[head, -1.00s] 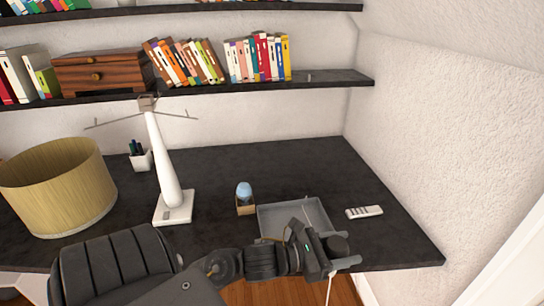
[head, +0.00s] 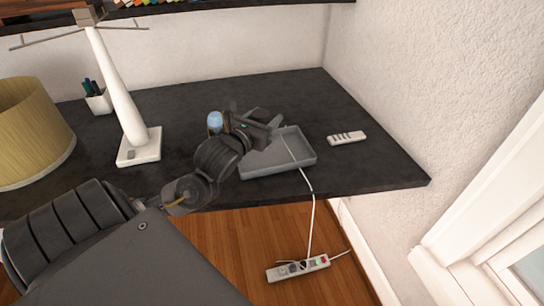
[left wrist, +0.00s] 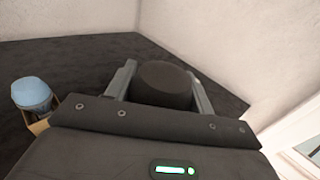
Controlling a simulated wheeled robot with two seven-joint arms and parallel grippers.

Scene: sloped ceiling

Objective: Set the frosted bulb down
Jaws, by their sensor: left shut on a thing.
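My left gripper (head: 258,117) is shut on a dark, rounded thing, which I take to be the frosted bulb (left wrist: 163,84); no frosted surface shows. In the left wrist view it sits between the two grey fingers (left wrist: 160,88). The gripper is over the desk, by the back left edge of a grey tray (head: 298,152). Whether the held thing touches the desk is hidden. A pale blue bulb (head: 215,119) stands upright in a small cardboard holder just left of the gripper. It also shows in the left wrist view (left wrist: 32,95). My right gripper is not in view.
A white lamp (head: 122,90) without its shade stands on the dark desk (head: 350,100). The shade (head: 30,130) and a pen cup (head: 99,102) are at left. A white remote (head: 346,138) lies right of the tray. A cord runs down to a power strip (head: 298,268).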

